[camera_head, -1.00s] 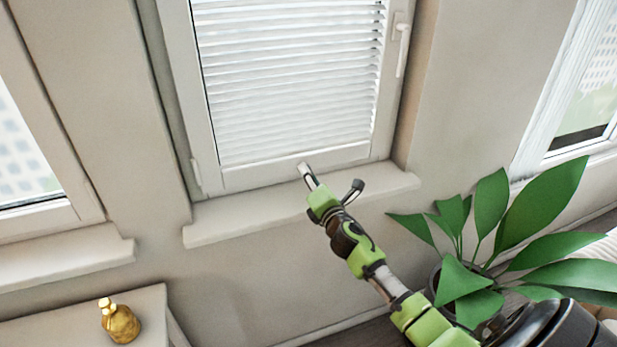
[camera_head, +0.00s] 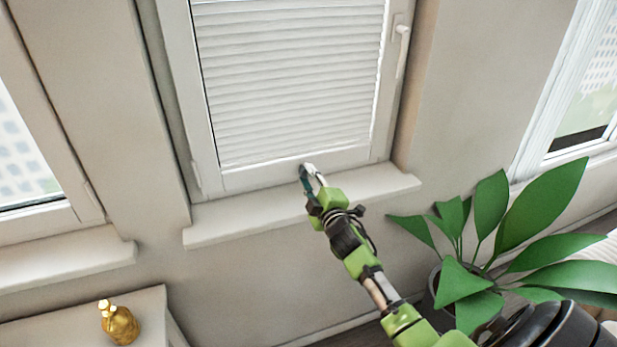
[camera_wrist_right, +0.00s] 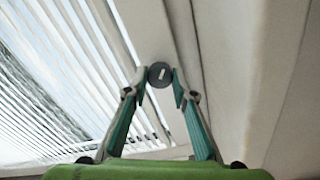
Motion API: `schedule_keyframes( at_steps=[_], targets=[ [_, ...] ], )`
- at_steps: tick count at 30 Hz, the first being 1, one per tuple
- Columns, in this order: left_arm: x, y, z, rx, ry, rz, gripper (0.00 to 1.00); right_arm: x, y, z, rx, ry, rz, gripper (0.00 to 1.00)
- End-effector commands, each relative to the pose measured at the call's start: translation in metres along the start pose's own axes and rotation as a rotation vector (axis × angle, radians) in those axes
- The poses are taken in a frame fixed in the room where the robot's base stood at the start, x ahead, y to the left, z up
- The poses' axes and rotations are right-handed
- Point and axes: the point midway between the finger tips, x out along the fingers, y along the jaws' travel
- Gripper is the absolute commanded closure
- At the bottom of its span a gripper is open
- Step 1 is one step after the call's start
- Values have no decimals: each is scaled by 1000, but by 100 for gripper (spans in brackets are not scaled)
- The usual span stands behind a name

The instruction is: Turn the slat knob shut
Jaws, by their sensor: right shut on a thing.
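The slat knob (camera_wrist_right: 160,73) is a small dark round disc with a pale bar mark, on the lower part of the window frame in the right wrist view. My right gripper (camera_wrist_right: 159,88) has a fingertip on each side of it and is shut on it. In the head view my right gripper (camera_head: 309,172) is at the window's bottom rail and hides the knob. The white slats (camera_head: 285,80) look nearly flat with no clear gaps from the head; from the wrist, bright gaps show between the slats (camera_wrist_right: 85,80). My left gripper is not in view.
A window sill (camera_head: 240,220) juts out below the gripper. A leafy plant (camera_head: 500,240) stands at the right, near my right arm. A gold bottle (camera_head: 120,324) is on a pale table (camera_head: 60,325) at lower left. A white window handle (camera_head: 402,45) is at upper right.

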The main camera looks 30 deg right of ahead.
Motion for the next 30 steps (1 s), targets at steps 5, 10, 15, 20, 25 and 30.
schedule_keyframes(
  at_steps=[5, 10, 15, 20, 25, 30],
  targets=[
    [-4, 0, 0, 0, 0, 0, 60, 0, 0, -1, 170, -1, -2, 97],
    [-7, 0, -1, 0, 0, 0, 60, 0, 0, 0, 332, -1, -1, 97],
    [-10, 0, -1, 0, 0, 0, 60, 0, 0, -1, 493, -1, -2, 97],
    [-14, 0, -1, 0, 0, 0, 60, 0, 0, 0, 636, -1, -1, 97],
    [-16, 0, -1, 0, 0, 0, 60, 0, 0, 0, 767, -1, -1, 97],
    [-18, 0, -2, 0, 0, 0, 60, 0, -1, 0, 868, -1, -2, 97]
  ],
)
